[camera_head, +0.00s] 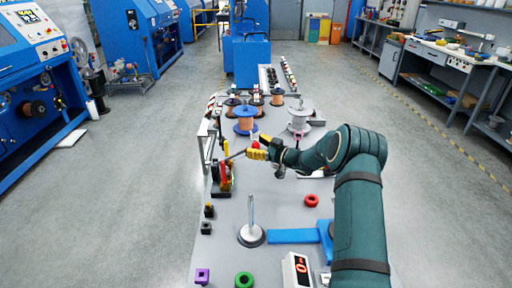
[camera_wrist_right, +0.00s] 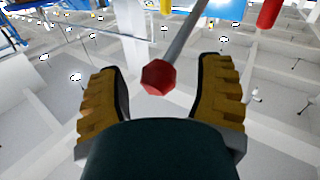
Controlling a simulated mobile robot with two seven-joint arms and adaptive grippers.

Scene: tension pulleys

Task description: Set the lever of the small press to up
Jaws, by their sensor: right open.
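The small press appears to be the red and black device (camera_head: 223,177) at the left edge of the bench in the head view. A thin grey lever rod (camera_head: 236,155) runs from it to the right, sloping slightly upward, to my right gripper (camera_head: 257,151). In the right wrist view, the lever's red faceted knob (camera_wrist_right: 158,77) sits between the yellow fingers of my right gripper (camera_wrist_right: 165,95), with visible gaps on both sides. The grey rod (camera_wrist_right: 187,35) leads up and right from the knob. The right gripper is open. My left gripper is not in view.
Spools (camera_head: 245,119) stand behind the gripper on the bench. In front are an upright rod on a round base (camera_head: 251,235), a blue bar (camera_head: 291,236), a red ring (camera_head: 311,200), a green ring (camera_head: 244,280) and a counter box (camera_head: 297,270). Bench surface between them is clear.

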